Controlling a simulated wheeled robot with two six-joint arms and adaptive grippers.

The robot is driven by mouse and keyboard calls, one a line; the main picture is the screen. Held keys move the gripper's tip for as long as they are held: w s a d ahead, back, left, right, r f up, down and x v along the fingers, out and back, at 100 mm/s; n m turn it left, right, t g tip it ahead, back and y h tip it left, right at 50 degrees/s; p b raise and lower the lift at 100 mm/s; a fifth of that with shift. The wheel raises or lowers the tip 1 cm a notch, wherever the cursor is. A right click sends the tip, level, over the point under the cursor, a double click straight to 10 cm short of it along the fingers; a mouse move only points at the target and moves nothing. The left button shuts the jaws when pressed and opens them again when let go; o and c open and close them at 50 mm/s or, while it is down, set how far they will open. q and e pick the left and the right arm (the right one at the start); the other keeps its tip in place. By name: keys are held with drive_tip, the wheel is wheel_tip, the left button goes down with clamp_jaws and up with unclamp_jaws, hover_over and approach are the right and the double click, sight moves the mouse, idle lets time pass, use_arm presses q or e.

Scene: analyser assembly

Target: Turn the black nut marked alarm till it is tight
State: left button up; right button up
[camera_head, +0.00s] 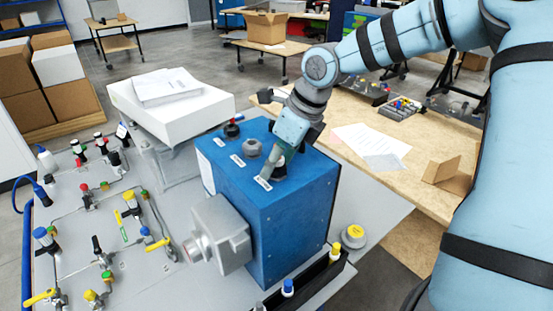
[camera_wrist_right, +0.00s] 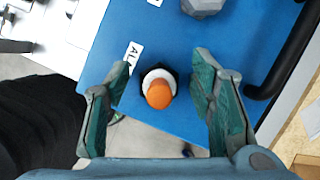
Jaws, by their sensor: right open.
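The blue box (camera_head: 285,218) stands on the grey bench, with a row of fittings and white labels on its top. In the wrist view a black nut (camera_wrist_right: 173,76) shows as a dark rim under a white ring and an orange round end (camera_wrist_right: 159,95). Beside it is a white label (camera_wrist_right: 131,57) of which I read "AL". My right gripper (camera_wrist_right: 160,68) is open, its fingers on either side of the nut and apart from it. My left gripper is not in view.
A grey hexagonal nut (camera_head: 252,148) and a black fitting with a red top (camera_head: 232,129) stand farther along the box top. A black handle (camera_wrist_right: 292,55) runs along the box edge. A white case (camera_head: 170,106) with papers stands behind. Valves and tubing fill the left bench.

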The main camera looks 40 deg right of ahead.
drive_tip(key=shift+s+d+r, duration=0.2)
drive_tip(key=shift+s+d, duration=0.05)
drive_tip(key=shift+s, duration=0.4)
drive_tip(key=shift+c, duration=0.6)
drive_tip(key=shift+s, duration=0.1)
drive_tip(key=c, duration=1)
drive_tip(key=shift+c, duration=0.2)
drive_tip(key=m+b, duration=0.2)
drive_tip(key=shift+w+f+h+b, duration=0.2)
drive_tip(key=shift+f+h+b, duration=0.1)
drive_tip(key=shift+b, duration=0.1)
drive_tip(key=m+p, duration=0.1)
drive_tip(key=p, duration=0.2)
drive_tip(key=r+m+h+p, duration=0.1)
drive_tip(key=p, duration=0.2)
drive_tip(key=shift+a+r+p, duration=0.2)
drive_tip(key=shift+r+p, duration=0.05)
drive_tip(key=shift+p, duration=0.15)
drive_tip(key=shift+w+f+m+t, duration=0.2)
drive_tip(key=shift+f+m+t, duration=0.1)
drive_tip(key=shift+m, duration=0.1)
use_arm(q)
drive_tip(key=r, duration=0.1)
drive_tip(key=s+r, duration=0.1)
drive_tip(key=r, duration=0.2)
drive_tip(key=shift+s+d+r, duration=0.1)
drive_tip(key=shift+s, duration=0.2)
use_arm(e)
drive_tip(key=shift+f, duration=0.1)
